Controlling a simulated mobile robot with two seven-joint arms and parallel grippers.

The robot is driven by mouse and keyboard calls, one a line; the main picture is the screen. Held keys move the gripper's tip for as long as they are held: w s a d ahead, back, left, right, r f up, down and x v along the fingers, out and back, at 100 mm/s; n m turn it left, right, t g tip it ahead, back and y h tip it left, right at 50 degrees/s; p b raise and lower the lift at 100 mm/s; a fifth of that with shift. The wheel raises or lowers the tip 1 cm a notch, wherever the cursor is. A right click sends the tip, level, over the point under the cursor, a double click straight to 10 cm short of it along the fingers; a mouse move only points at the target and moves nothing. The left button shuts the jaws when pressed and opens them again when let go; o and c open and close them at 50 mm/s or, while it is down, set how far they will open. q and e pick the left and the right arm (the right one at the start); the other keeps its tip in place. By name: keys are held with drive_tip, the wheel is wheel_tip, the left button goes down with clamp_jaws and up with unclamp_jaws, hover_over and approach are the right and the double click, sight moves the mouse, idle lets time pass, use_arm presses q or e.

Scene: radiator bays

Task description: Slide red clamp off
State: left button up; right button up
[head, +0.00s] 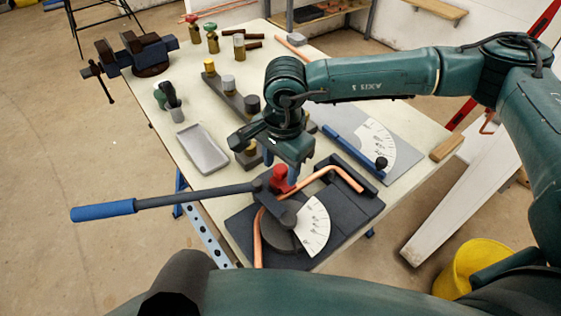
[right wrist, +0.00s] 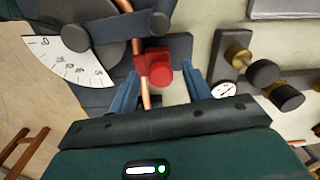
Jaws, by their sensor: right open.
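The red clamp (head: 281,178) sits on the bent copper tube (head: 335,170) at the dark bender (head: 345,225), near the head of its blue-handled lever (head: 104,211). In the right wrist view the red clamp (right wrist: 160,72) is around or against the copper tube (right wrist: 141,60); which cannot be told. My right gripper (head: 293,173) is right above and behind the clamp, pointing down. In the right wrist view its blue fingers (right wrist: 160,80) are apart, one on each side of the clamp, with a gap on the right. My left gripper is not in view.
A grey tray (head: 202,150), a vise (head: 150,54), a dark bar with round posts (head: 235,97) and a second protractor plate (head: 383,143) share the bench. The long lever sticks out past the bench's left edge. A yellow bucket (head: 470,270) stands on the floor at right.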

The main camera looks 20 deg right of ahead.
drive_tip(key=shift+c, duration=0.2)
clamp_jaws()
drive_tip(key=shift+w+a+f+b, duration=0.1)
drive_tip(key=shift+w+a+b, duration=0.2)
drive_tip(key=shift+w+b, duration=0.45)
drive_tip(key=shift+w+a+b, duration=0.3)
drive_tip(key=shift+w+b, duration=0.2)
drive_tip(key=shift+w, duration=0.35)
drive_tip(key=shift+r, duration=0.2)
drive_tip(key=shift+c, duration=0.5)
unclamp_jaws()
drive_tip(key=shift+w, duration=0.1)
drive_tip(key=shift+o, duration=0.7)
